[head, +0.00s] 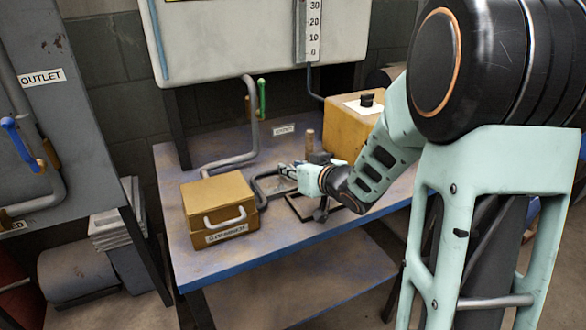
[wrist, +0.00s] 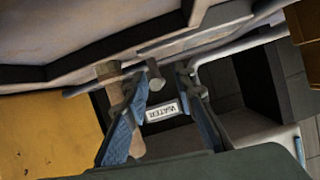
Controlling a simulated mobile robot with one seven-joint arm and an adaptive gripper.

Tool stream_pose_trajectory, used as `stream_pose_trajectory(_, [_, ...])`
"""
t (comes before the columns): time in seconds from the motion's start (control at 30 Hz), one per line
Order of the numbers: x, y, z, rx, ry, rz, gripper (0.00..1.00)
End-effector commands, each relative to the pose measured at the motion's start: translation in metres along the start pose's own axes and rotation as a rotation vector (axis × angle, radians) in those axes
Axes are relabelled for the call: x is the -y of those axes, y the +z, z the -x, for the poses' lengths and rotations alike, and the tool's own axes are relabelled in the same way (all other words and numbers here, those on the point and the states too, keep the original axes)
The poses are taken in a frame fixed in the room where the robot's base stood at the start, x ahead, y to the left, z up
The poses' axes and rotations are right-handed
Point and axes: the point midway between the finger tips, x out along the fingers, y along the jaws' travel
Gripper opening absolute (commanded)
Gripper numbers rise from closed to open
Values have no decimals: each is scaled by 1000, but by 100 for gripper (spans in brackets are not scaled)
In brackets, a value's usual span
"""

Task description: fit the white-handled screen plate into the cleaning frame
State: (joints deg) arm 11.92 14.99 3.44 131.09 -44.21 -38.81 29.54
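A white handle (head: 225,215) shows on the front of a yellow box (head: 207,197) with a label below it, at the table's left. I cannot make out a screen plate apart from this box. A dark square frame (head: 292,209), likely the cleaning frame, lies on the table under my gripper and is partly hidden by it. My gripper (head: 284,170) is right of the yellow box, above the table. In the wrist view my gripper (wrist: 162,80) has its two blue-padded fingers apart, with no held object visible between them.
A wooden post (head: 310,140) stands just behind my gripper; it shows beside the left finger in the wrist view (wrist: 110,82). A larger yellow box (head: 345,130) with a black knob is at the back right. Grey pipe (head: 232,163) bends along the table's back. The front strip is clear.

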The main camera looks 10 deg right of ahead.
Motion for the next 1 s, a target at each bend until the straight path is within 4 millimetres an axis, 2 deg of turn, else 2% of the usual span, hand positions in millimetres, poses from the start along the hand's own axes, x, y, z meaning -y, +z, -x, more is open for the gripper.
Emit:
stream_pose_trajectory(0.17, [-1,-4,28,-1,3,0,25])
stream_pose_trajectory(0.4, [-1,-4,81,-2,3,-1,25])
stream_pose_trajectory(0.6, [0,-3,111,-1,2,0,25])
stream_pose_trajectory(0.77, [0,-1,120,-1,1,0,25])
stream_pose_trajectory(1.0, [0,0,120,0,0,0,25])
